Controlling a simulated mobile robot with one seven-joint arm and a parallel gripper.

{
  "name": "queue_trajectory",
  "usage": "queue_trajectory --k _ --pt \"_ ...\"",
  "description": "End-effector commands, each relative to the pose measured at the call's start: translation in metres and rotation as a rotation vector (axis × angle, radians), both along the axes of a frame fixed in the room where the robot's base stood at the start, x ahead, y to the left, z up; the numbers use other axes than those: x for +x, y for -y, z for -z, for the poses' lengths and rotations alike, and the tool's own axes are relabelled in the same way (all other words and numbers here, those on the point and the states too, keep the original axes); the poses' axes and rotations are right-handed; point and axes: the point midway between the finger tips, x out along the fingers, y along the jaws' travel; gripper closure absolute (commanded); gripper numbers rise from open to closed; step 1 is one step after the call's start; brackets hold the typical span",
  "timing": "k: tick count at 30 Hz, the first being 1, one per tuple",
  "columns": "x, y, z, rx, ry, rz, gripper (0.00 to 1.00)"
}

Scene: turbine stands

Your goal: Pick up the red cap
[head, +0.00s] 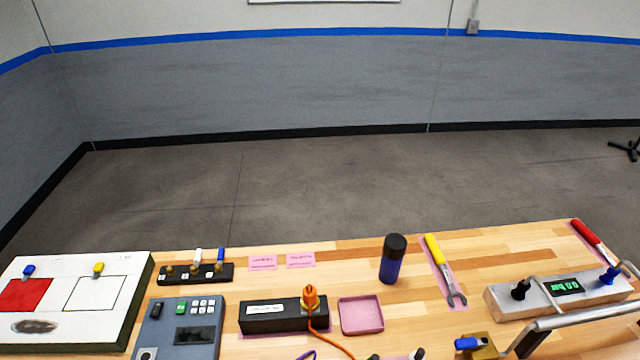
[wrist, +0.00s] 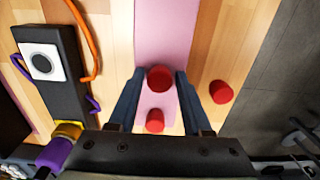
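Three red caps or cap-like pieces show in the wrist view. One red cap (wrist: 160,78) is between the tips of my gripper (wrist: 160,76), over a pink strip (wrist: 166,30). A second red piece (wrist: 155,121) is nearer the gripper's base, between the fingers. A third red cap (wrist: 221,92) stands on the wood to the right, outside the right finger. My gripper is open, with a small gap on each side of the first cap. I cannot tell how far above the caps the fingertips are. I make out neither the caps nor my gripper in the head view.
A black box with a white-faced socket (wrist: 42,62) and an orange cable (wrist: 88,40) lie left of the gripper. In the head view, the workbench (head: 340,270) holds a blue bottle (head: 391,262), a pink tray (head: 361,330) and a yellow-handled wrench (head: 436,254).

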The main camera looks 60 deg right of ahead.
Motion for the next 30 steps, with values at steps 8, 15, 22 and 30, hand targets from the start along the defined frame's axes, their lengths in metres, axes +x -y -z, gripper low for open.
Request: queue_trajectory --k 8,15,22,30 --pt "0.0001 -0.0001 -0.0003 0.000 0.000 0.000 1.00" --pt "0.0001 -0.0001 -0.0003 0.000 0.000 0.000 1.00" --pt "0.0001 -0.0001 -0.0004 0.000 0.000 0.000 1.00" --pt "0.0000 0.0000 -0.0003 0.000 0.000 0.000 1.00"
